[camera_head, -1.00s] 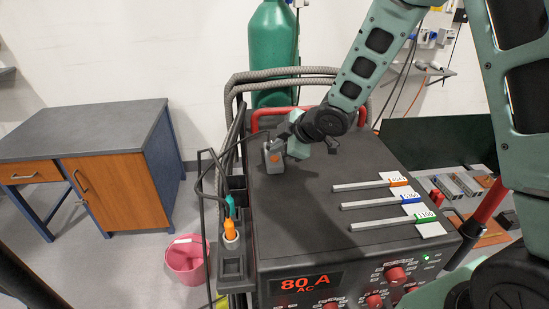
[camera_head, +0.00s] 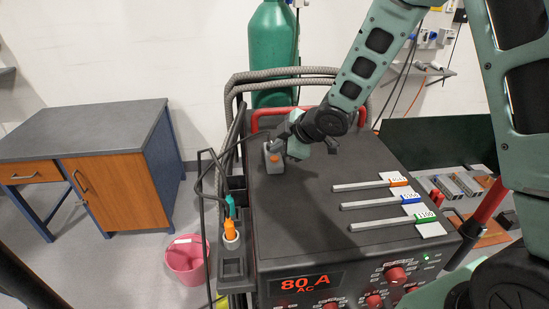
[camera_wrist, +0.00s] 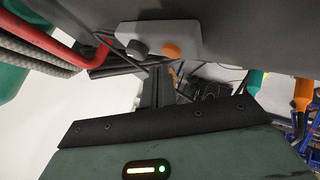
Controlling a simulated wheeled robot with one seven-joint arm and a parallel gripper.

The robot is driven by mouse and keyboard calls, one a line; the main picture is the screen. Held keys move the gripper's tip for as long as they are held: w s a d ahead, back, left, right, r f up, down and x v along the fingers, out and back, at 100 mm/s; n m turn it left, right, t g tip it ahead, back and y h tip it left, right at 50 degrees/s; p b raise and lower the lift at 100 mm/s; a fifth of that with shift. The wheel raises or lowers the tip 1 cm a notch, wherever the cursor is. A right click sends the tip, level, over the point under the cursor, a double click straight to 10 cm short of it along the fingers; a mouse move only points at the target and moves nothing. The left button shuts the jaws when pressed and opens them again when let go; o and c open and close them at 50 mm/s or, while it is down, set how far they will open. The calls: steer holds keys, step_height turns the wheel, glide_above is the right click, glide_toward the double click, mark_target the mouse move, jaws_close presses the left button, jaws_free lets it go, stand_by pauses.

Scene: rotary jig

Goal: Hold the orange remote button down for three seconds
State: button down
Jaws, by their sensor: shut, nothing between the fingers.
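A grey remote box (camera_head: 270,164) stands on the dark top of the welding machine, toward its back left. Its orange button (camera_head: 276,159) faces the camera. In the wrist view the grey box (camera_wrist: 190,32) is at the top, with the orange button (camera_wrist: 172,50) beside a dark round knob (camera_wrist: 137,47). My gripper (camera_head: 284,137) is shut and empty, just above and behind the box in the head view. In the wrist view its fingers (camera_wrist: 157,72) point at the box, close to the button and knob. I cannot tell whether they touch it.
The welding machine's top (camera_head: 300,220) carries three metal rods with coloured, labelled tags (camera_head: 408,199) on the right. Cables and a holder with an orange-handled torch (camera_head: 230,229) line its left edge. A green cylinder (camera_head: 272,55) stands behind.

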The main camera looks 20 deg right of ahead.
steer(key=shift+f, duration=0.15)
steer(key=shift+f+b, duration=0.25)
steer(key=shift+b, duration=0.15)
steer(key=shift+f+b, duration=0.4)
stand_by(0.6)
steer(key=shift+r, duration=0.15)
stand_by(3.0)
steer(key=shift+r+p, duration=0.7)
steer(key=shift+p, duration=0.05)
step_height(320, 180, up, 5)
steer(key=p, duration=0.4)
stand_by(0.3)
